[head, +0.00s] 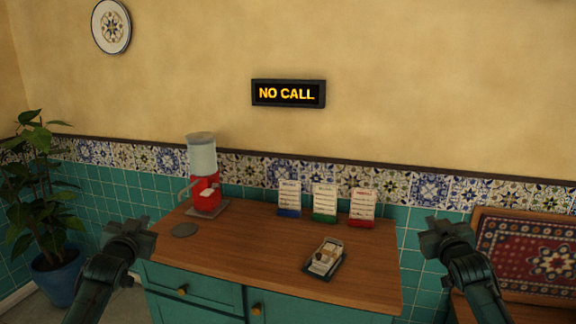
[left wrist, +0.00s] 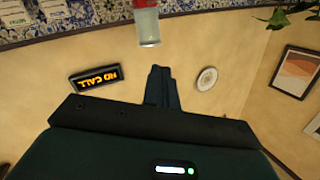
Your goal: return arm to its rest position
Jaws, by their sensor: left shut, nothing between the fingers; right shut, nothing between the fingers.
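My left gripper (head: 131,232) is at the left of the head view, raised in front of the cabinet's left end. It is shut and empty; its closed fingers also show in the left wrist view (left wrist: 160,86). My right gripper (head: 445,229) is at the right of the head view, raised beyond the cabinet's right end. It is shut and empty. Both are apart from the things on the counter.
Three cards in blue, green and red stands (head: 325,201) line the counter's back. A small tray with a pad (head: 325,259) lies near its front. A grey disc (head: 185,230) lies at the left. A sign (head: 288,93) reads "NO CALL". A potted plant (head: 42,200) stands left.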

